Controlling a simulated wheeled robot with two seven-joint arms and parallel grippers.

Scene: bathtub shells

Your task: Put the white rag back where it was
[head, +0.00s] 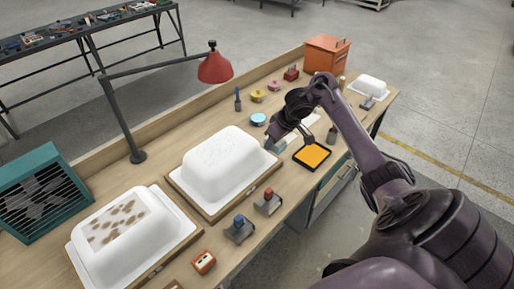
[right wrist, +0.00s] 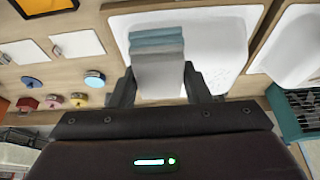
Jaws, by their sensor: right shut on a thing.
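My right gripper (head: 273,143) is beside the right end of the middle white tub shell (head: 222,158). In the right wrist view my right gripper (right wrist: 160,88) is shut on a folded-looking cloth (right wrist: 158,68), pale grey with blue-grey bands along one end. I cannot tell for sure that this is the white rag. The cloth overlaps the shell (right wrist: 218,50) in that view; whether they touch is unclear. Two flat white squares (right wrist: 78,44) lie on the bench in the wrist view; in the head view my arm partly hides that area. My left gripper is not in view.
A black tray with an orange pad (head: 312,155) lies right of the gripper. Clamps (head: 268,202) line the front edge.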

